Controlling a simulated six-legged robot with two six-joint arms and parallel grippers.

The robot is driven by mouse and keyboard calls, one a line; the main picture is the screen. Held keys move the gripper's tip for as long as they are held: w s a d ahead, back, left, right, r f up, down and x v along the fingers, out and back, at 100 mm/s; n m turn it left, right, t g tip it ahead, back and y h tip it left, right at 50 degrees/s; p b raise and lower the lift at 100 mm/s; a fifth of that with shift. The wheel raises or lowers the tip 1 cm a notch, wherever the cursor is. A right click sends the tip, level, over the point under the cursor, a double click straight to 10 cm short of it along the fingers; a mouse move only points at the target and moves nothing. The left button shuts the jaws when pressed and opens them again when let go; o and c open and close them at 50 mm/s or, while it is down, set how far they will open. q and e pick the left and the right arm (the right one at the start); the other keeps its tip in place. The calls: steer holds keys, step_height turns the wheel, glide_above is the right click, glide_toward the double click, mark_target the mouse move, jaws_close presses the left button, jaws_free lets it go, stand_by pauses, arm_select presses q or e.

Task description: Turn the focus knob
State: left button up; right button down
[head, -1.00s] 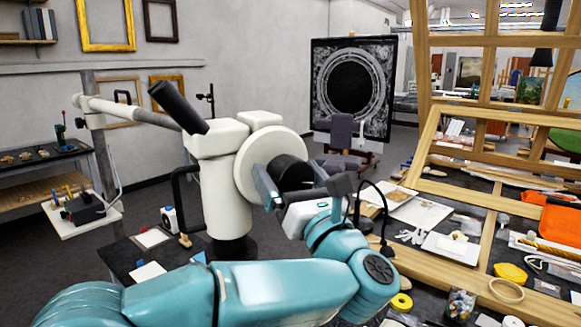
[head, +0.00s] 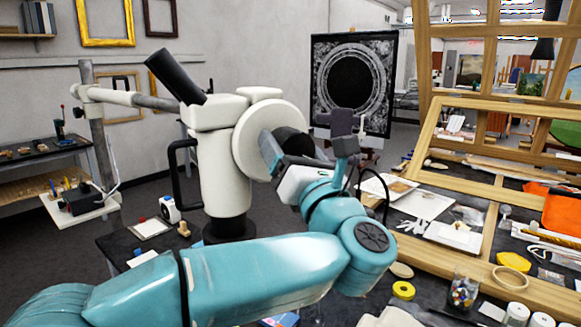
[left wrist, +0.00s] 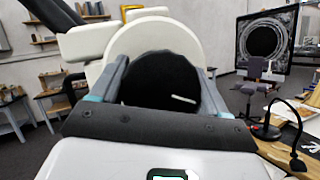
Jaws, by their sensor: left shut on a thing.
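The focus knob (head: 292,143) is a black cylinder on the round white disc (head: 262,132) of a white microscope (head: 222,170). My left gripper (head: 285,150) is shut on the knob in the head view. In the left wrist view the dark knob (left wrist: 160,82) fills the space between the two grey fingers of my left gripper (left wrist: 160,95), one on each side. A short white mark shows on the knob's face. The gripper partly hides the knob in the head view. My right gripper is not in view.
A black eyepiece tube (head: 174,75) and a black looped handle (head: 175,180) stick out from the microscope. A wooden easel frame (head: 450,175) and a cluttered bench lie to the right. A thin black bent lamp arm (head: 375,175) stands close behind my gripper.

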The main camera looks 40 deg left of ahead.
arm_select(q)
steer(key=m+b, duration=0.1)
steer(key=m, duration=0.1)
steer(key=shift+m+t+h, duration=0.4)
steer(key=shift+m+t+h+b, duration=0.3)
steer(key=shift+m+h, duration=0.2)
steer(key=shift+m, duration=0.6)
steer(key=o, duration=1)
steer(key=shift+d, duration=0.1)
steer(key=shift+s+d+f+b, duration=0.2)
steer(key=shift+s+d+b, duration=0.05)
steer(key=shift+b, duration=0.05)
steer(key=b+v, duration=0.4)
steer(key=v, duration=1.1)
steer(key=shift+s+d+b, duration=0.1)
steer(key=shift+s+b, duration=0.1)
steer(key=shift+b, duration=0.2)
